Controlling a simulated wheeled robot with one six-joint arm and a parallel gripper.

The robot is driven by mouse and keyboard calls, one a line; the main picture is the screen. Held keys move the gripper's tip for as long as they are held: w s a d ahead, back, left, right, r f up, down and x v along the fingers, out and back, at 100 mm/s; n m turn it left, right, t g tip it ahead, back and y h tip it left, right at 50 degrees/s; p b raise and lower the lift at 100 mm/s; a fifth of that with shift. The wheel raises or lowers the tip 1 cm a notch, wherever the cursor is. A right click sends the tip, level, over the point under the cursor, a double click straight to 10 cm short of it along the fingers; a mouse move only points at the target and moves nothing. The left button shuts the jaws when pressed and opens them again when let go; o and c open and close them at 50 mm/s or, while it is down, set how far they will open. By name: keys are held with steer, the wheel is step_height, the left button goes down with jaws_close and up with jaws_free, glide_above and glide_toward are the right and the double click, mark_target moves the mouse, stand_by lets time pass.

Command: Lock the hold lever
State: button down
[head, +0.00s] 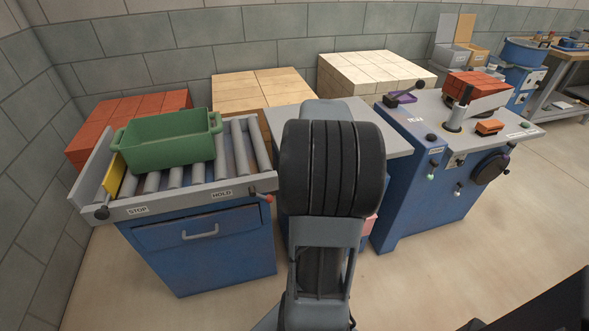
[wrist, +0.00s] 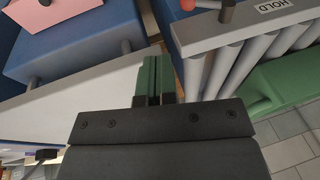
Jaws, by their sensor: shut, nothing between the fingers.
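The hold lever (head: 267,196) is a short dark lever with a red knob at the right front corner of the roller conveyor (head: 150,207), beside the HOLD label (head: 222,193). In the wrist view its red knob (wrist: 187,5) and dark pivot (wrist: 228,10) show at the top edge, partly cut off. My gripper (wrist: 158,65) has its green-sided fingers together and empty. It is over the gap between the conveyor and a grey tabletop, apart from the lever. In the head view my arm hides the gripper.
A green crate (head: 170,142) sits on the rollers, by a yellow plate (head: 114,176) and the STOP label (head: 138,210). A grey-topped blue table (head: 385,135) stands close right of the conveyor. Further right is a blue machine (head: 415,190) with several levers. Brick stacks stand behind.

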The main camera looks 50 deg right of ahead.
step_height(320, 180, up, 3)
steer(key=n+p, duration=0.1)
steer(key=p, duration=0.3)
glide_above(270, 196)
steer(key=s, duration=0.3)
steer(key=shift+s+f+m+g+h+b, duration=0.15)
steer(key=shift+f+m+g+h+b, duration=0.25)
steer(key=shift+f+g+h+b, duration=0.1)
steer(key=w+f, duration=0.1)
steer(key=f, duration=0.3)
steer(key=f+b, duration=0.1)
steer(key=f, duration=0.4)
steer(key=w+f, duration=0.1)
steer(key=f, duration=0.3)
steer(key=shift+w+f+b, duration=0.35)
steer(key=shift+b, duration=0.05)
